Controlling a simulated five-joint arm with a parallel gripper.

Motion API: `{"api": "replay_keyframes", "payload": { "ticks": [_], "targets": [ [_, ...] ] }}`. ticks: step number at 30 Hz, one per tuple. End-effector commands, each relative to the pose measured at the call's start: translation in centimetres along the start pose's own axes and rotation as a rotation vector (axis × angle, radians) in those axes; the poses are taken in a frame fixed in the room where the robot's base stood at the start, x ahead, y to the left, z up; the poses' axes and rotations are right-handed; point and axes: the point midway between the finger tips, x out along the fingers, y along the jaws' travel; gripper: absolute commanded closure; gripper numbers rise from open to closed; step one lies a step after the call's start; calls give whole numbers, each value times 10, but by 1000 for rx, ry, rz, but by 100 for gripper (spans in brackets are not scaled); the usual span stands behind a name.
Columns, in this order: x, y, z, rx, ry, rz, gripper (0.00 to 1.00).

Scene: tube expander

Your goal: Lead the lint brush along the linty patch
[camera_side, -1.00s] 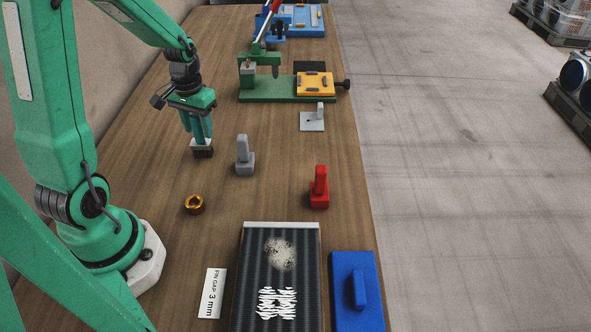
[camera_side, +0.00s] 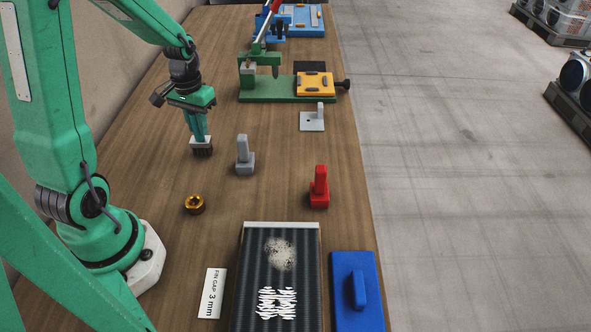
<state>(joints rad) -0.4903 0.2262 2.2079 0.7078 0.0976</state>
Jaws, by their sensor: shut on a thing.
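My gripper (camera_side: 199,137) is shut on a small brush with a white top and dark bristles, which I take for the lint brush (camera_side: 202,149). It hangs upright, bristles down, over the left side of the table; I cannot tell whether the bristles touch the wood. The linty patch (camera_side: 280,253) is a pale, speckled, fuzzy spot on the dark finned panel (camera_side: 246,276) at the front. The brush is well behind and to the left of that patch, apart from it. A patch of bent white fins (camera_side: 277,303) lies nearer the front on the same panel.
A blue block with a handle (camera_side: 357,290) is right of the panel, a "FIN GAP 3 mm" card (camera_side: 212,293) left. A green press (camera_side: 270,96) stands behind.

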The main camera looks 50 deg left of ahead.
Motion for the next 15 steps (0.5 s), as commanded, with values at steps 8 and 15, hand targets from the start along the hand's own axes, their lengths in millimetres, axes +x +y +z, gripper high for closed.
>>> {"api": "replay_keyframes", "payload": {
  "ticks": [8, 15],
  "targets": [
    [-16, 0, 0, 0, 3, 0, 100],
    [-30, 0, 0, 0, 2, 0, 100]
  ]
}}
